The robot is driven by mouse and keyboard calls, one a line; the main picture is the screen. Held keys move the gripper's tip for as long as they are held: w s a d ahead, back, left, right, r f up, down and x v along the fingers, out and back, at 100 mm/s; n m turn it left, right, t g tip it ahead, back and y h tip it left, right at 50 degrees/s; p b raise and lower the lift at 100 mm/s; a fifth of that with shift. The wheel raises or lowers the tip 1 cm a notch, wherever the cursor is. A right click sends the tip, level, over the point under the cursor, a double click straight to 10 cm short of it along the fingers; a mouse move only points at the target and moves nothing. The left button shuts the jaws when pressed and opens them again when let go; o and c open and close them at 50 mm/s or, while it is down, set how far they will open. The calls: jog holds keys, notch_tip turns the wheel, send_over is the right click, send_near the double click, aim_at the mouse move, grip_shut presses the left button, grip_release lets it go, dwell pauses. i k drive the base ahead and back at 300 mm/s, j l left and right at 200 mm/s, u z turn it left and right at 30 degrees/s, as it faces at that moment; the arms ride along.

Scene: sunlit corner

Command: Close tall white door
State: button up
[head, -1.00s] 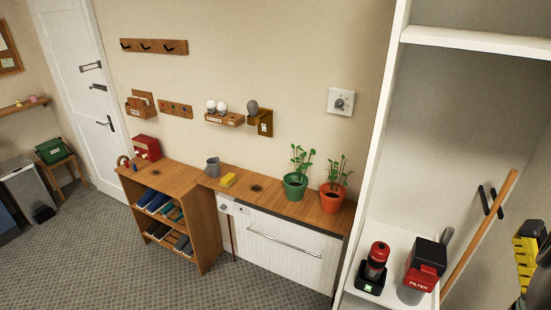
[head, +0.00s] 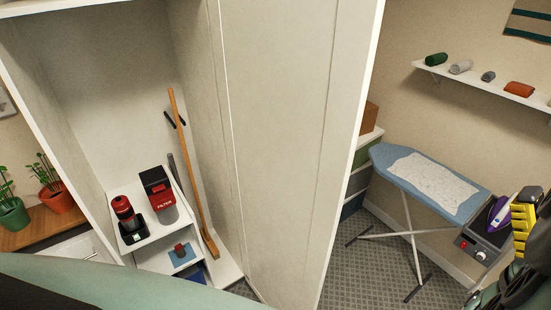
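A tall white door panel (head: 285,130) stands open at the right side of a tall white cabinet (head: 105,70) in the head view. It juts out toward me, and its lower end runs out of the picture. The cabinet's interior is in plain sight. My gripper (head: 522,228), black with yellow parts, shows at the right edge, cut off by the frame. It is well to the right of the door and apart from it in the picture. Its fingertips are not clear, so I cannot tell whether it is open.
The cabinet holds a red-and-black bottle (head: 126,214), a red-and-black filter box (head: 158,190) and a wooden pole (head: 188,165). Right of the door stand an ironing board (head: 400,178) and an iron (head: 499,213). A wall shelf (head: 470,82) carries rolled cloths. Carpet (head: 375,280) shows between.

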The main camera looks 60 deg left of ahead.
aim_at(294, 77)
jog(key=i+l+z, duration=0.55)
jog(key=i+z, duration=0.25)
jog(key=i+j+u, duration=0.2)
jog(key=i+u, duration=0.75)
jog(key=i+l+u, duration=0.3)
jog(key=i+u, duration=0.15)
jog(key=i, duration=0.15)
jog(key=i+j+u, duration=0.1)
jog(key=i+u, duration=0.25)
jog(key=u, duration=0.15)
jog(key=i+u, duration=0.35)
jog(key=u, duration=0.15)
jog(key=i+l+u, duration=0.25)
jog(key=u, duration=0.25)
jog(key=i+l+u, duration=0.35)
jog(key=u, duration=0.15)
jog(key=i+l+u, duration=0.2)
jog(key=u, duration=0.2)
jog(key=i+l+u, duration=0.2)
jog(key=l+u, duration=0.2)
jog(key=i+l+u, duration=0.1)
jog(key=l+u, duration=0.25)
jog(key=j, duration=0.05)
